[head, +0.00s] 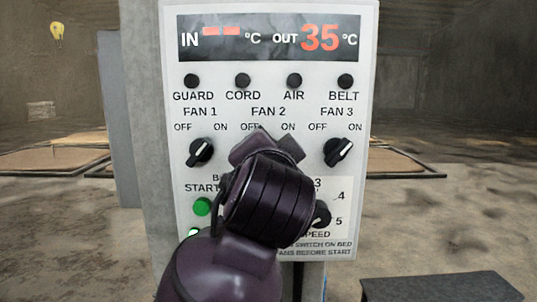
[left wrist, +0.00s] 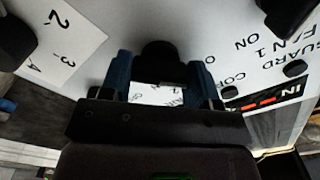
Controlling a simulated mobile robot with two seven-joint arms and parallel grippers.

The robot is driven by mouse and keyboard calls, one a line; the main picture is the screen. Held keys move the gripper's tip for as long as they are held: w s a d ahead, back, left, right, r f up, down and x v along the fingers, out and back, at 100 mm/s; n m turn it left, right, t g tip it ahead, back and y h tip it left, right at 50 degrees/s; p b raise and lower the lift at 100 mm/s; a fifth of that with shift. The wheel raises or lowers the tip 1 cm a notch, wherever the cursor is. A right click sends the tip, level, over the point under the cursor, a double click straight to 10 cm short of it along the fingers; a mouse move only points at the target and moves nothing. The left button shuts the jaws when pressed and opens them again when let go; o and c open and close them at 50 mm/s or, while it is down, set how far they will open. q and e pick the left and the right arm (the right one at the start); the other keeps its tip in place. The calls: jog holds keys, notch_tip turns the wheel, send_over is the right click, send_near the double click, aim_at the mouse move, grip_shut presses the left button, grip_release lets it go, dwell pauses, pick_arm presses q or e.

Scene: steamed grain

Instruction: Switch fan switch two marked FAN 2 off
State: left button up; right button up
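The white control panel (head: 368,120) faces me in the head view, with FAN 1, FAN 2 and FAN 3 labels above their OFF and ON marks. My left gripper (head: 268,140) is in front of the panel below the FAN 2 label and hides that switch in the head view. In the left wrist view, a black knob (left wrist: 158,52), by its place the FAN 2 switch, is between the two blue fingers of my left gripper (left wrist: 160,66). The fingers are apart, one on each side; contact is unclear. The knob's pointer direction is not visible. My right gripper is out of view.
The FAN 1 switch (head: 201,152) and FAN 3 switch (head: 338,152) stand on either side, both pointing toward ON. The speed dial (head: 321,213) is partly hidden below. A green button (head: 202,206) is at lower left. A display (head: 270,38) reads OUT 35.

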aim_at(269, 19)
pick_arm(q)
jog(key=o, duration=0.4)
notch_tip(269, 19, up, 20)
jog(key=shift+f, duration=0.15)
jog(key=shift+r, duration=0.2)
dwell(0.7)
dwell(0.4)
